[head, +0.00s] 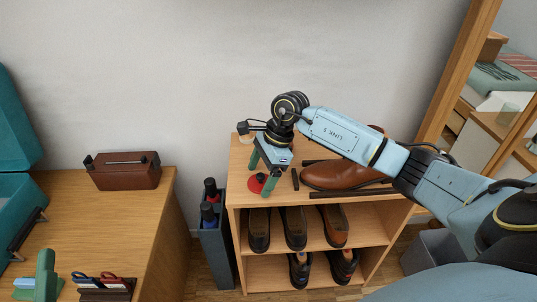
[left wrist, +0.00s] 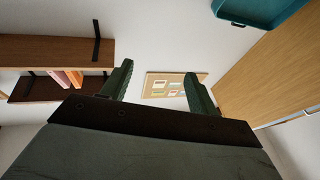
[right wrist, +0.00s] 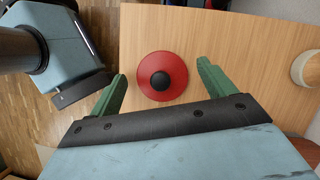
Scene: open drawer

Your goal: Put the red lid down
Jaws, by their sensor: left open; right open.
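The red lid (right wrist: 162,77) is a round disc with a black knob. In the right wrist view it appears to lie flat on the wooden top of the shoe rack (right wrist: 250,40). It also shows in the head view (head: 257,184), partly hidden by my gripper. My right gripper (right wrist: 163,72) is open, with one green finger on each side of the lid and visible gaps to it. In the head view my right gripper (head: 262,172) points down over the rack's left front corner. My left gripper (left wrist: 158,71) is open and empty, facing a wall with a pinboard.
A brown shoe (head: 345,175) and dark bars lie on the rack top, right of the lid. A pale round object (right wrist: 307,68) stands at its edge. A grey bin (head: 217,240) stands left of the rack, beside a desk (head: 150,225).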

